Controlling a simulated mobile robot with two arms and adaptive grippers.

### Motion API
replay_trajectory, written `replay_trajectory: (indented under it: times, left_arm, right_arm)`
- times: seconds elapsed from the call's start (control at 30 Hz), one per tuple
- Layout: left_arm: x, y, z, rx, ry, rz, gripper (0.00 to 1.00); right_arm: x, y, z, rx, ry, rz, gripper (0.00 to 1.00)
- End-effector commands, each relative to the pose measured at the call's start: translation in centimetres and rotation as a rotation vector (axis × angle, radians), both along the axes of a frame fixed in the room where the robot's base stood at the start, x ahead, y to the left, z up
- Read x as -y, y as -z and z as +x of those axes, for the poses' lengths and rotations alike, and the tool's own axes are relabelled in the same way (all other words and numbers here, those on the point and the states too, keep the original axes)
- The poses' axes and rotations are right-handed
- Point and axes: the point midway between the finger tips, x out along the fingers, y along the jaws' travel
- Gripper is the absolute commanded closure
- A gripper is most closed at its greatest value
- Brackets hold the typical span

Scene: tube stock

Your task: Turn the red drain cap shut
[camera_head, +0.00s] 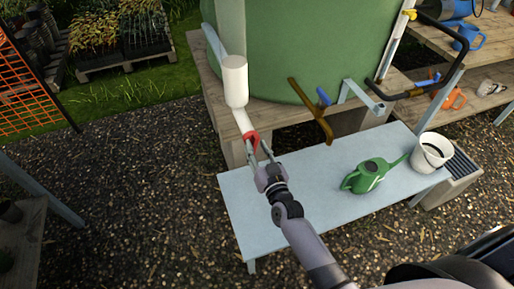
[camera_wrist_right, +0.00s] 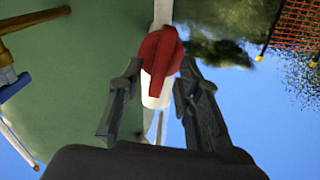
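The red drain cap (camera_head: 250,138) sits at the lower end of a white pipe that comes down from a white cylinder (camera_head: 235,80) beside the green tank (camera_head: 310,45). My right gripper (camera_head: 260,147) is just below the cap with its fingers spread. In the right wrist view the cap (camera_wrist_right: 161,62), with a raised red bar across it, shows between the two fingertips of the right gripper (camera_wrist_right: 161,75). The fingertips are close to the cap's sides; I cannot tell if they touch. My left gripper is not in view.
A pale table (camera_head: 300,190) below holds a green watering can (camera_head: 366,176) and a white bucket (camera_head: 431,152). A brown pipe (camera_head: 312,110) with a blue handle juts from the tank to the right. The gravel (camera_head: 120,200) at left is clear.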

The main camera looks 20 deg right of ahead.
Motion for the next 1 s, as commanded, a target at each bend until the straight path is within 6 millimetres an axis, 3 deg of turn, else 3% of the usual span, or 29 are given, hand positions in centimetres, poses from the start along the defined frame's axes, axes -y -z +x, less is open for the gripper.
replay_trajectory:
  times: [0.33, 0.8, 1.0]
  left_arm:
    - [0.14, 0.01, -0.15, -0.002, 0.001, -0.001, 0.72]
    - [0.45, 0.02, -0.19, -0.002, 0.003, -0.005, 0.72]
    - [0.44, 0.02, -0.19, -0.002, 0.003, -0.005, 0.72]
  right_arm:
    - [0.0, -0.02, 0.44, 0.0, 0.0, 0.001, 0.68]
    - [0.0, -0.02, 0.41, 0.0, 0.0, 0.0, 1.0]
    - [0.0, -0.02, 0.41, 0.0, 0.0, 0.0, 1.0]
